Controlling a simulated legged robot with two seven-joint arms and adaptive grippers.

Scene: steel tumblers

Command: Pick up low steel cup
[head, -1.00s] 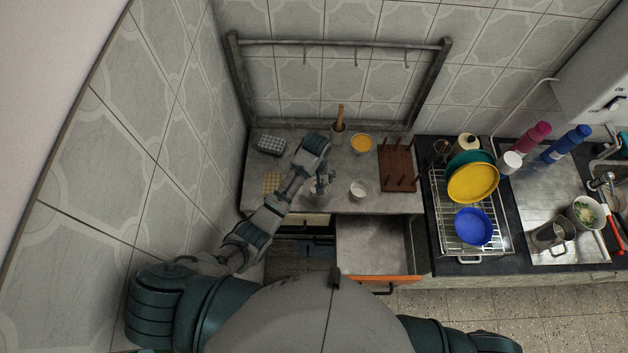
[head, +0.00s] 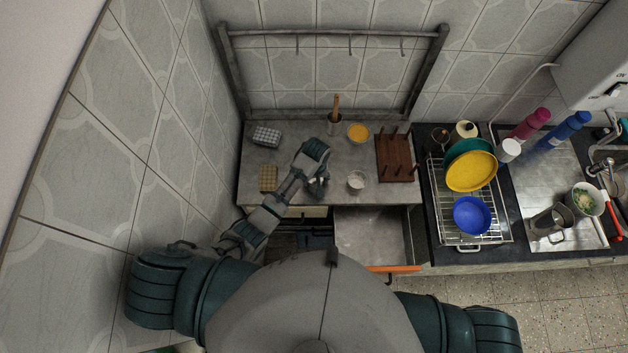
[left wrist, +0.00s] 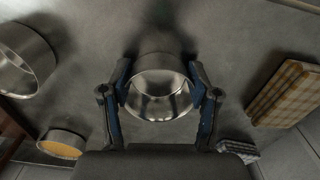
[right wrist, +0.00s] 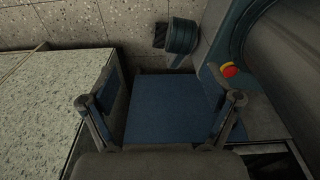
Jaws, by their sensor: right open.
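The low steel cup (left wrist: 158,100) is between the two fingers of my left gripper (left wrist: 160,92) in the left wrist view. The fingers are partly closed and look pressed to the cup's opposite sides, with its round opening facing the camera. In the head view my left gripper (head: 318,182) is low over the grey counter and covers most of the cup. I cannot tell whether the cup is clear of the counter. My right gripper (right wrist: 165,100) is open and empty, with floor and dark blue surfaces behind it.
Another steel vessel (head: 357,180) stands close on the right. Behind are a yellow-filled bowl (head: 358,132) and a holder with a wooden stick (head: 335,122). A checked sponge-like block (head: 268,178) lies left. A wooden peg rack (head: 397,158) is right; an open drawer (head: 372,235) juts out in front.

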